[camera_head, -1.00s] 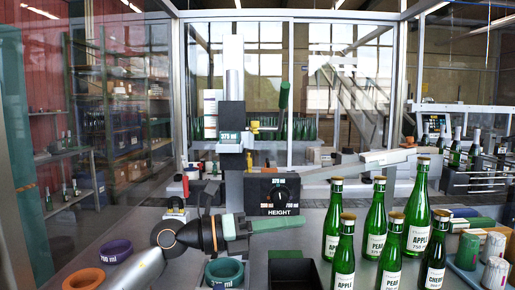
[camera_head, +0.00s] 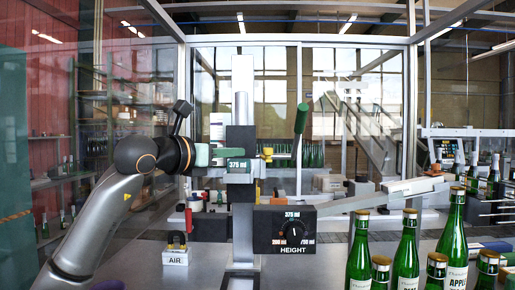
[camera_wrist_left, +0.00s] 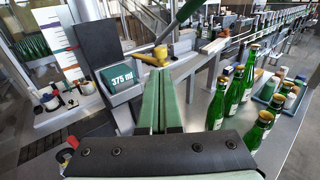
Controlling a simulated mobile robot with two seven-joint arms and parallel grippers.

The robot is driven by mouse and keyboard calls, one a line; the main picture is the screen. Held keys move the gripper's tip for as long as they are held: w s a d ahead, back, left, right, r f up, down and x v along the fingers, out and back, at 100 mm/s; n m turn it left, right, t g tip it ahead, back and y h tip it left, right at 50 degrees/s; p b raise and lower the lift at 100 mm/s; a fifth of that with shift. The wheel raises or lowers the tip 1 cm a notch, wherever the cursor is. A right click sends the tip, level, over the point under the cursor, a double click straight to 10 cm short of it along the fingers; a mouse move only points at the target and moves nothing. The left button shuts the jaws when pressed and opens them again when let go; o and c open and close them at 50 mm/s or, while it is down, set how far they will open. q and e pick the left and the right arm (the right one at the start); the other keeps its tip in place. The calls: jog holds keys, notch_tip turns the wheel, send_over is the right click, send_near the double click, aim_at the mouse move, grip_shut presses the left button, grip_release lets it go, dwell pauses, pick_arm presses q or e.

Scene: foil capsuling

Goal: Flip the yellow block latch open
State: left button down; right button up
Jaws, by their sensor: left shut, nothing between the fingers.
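The yellow latch (camera_head: 267,153) sits on the right side of the dark block on the upright column, beside the 375 ml label (camera_head: 237,164). It also shows in the left wrist view (camera_wrist_left: 155,56), just beyond my fingertips. My left gripper (camera_head: 218,154) is at block height, on the left side of the label in the head view. In the left wrist view its green fingers (camera_wrist_left: 162,76) are shut together, empty, and point towards the latch. I cannot tell whether they touch it. My right gripper is not in view.
A green-handled lever (camera_head: 301,118) rises right of the latch. The HEIGHT dial box (camera_head: 285,229) sits below. Several green bottles (camera_head: 408,252) stand at front right. A padlock-like AIR block (camera_head: 175,256) stands on the table at left.

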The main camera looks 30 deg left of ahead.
aim_at(265, 151)
pick_arm(q)
jog(key=w, duration=0.2)
jog(key=w+p, duration=0.1)
jog(key=w, duration=0.2)
jog(key=w+p, duration=0.1)
jog(key=w, duration=0.1)
jog(key=shift+w+d, duration=0.35)
jog(key=shift+w+f, duration=0.2)
jog(key=shift+w, duration=0.25)
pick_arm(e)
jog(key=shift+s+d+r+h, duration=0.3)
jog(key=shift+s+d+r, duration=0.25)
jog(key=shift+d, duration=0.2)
pick_arm(q)
jog(key=shift+d, duration=0.1)
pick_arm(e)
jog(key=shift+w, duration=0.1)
